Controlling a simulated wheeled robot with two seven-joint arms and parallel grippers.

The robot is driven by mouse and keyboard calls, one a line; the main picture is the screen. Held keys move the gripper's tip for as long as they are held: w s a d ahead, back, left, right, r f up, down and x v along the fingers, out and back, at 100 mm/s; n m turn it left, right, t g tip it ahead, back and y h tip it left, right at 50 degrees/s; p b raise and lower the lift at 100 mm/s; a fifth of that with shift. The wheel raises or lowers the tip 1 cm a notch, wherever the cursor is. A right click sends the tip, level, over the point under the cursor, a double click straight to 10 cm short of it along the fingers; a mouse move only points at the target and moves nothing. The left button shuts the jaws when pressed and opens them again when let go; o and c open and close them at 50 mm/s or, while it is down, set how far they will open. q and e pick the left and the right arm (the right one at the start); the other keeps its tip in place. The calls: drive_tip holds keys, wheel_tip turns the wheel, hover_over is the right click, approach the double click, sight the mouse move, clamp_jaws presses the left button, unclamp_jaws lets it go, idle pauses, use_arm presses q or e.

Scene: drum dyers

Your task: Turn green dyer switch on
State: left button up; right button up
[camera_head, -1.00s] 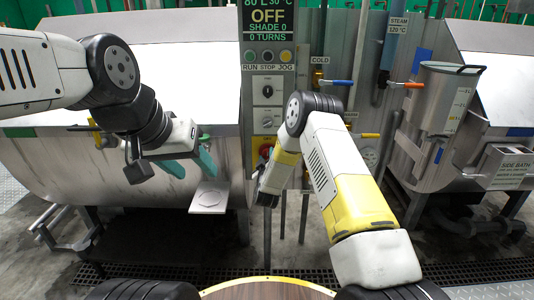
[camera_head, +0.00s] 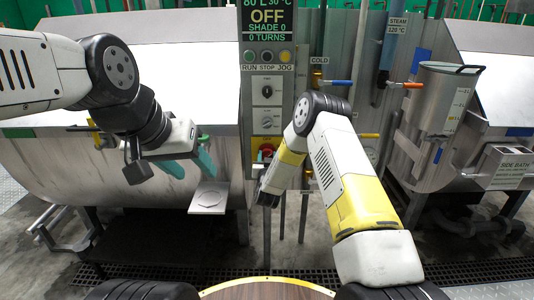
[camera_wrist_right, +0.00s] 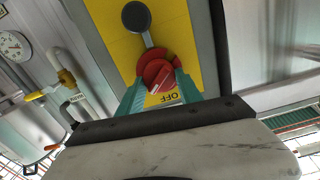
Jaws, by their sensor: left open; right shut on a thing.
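The red switch (camera_head: 266,152) sits on a yellow plate low on the control panel, partly hidden by my right arm. In the right wrist view the red knob (camera_wrist_right: 158,73) shows between the teal fingers of my right gripper (camera_wrist_right: 160,92), which is shut on it. The word OFF shows on the plate beside the knob. My left gripper (camera_head: 189,164) is open and empty in front of the left drum (camera_head: 120,190). The panel display (camera_head: 267,18) reads OFF.
RUN, STOP and JOG buttons (camera_head: 267,56) and a selector (camera_head: 267,91) sit above the switch. A small plate (camera_head: 209,197) juts out below my left gripper. A steel measuring vessel (camera_head: 445,100) and pipes stand to the right. In the wrist view a gauge (camera_wrist_right: 14,45) is at the left.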

drive_tip(key=m, duration=0.3)
drive_tip(key=shift+d+m, duration=0.15)
drive_tip(key=shift+m, duration=0.15)
drive_tip(key=shift+f+m, duration=0.1)
drive_tip(key=shift+m, duration=1.9)
drive_tip(key=o, duration=1.4)
drive_tip(key=shift+c, duration=0.2)
drive_tip(key=s, duration=0.7)
drive_tip(key=shift+s, duration=0.4)
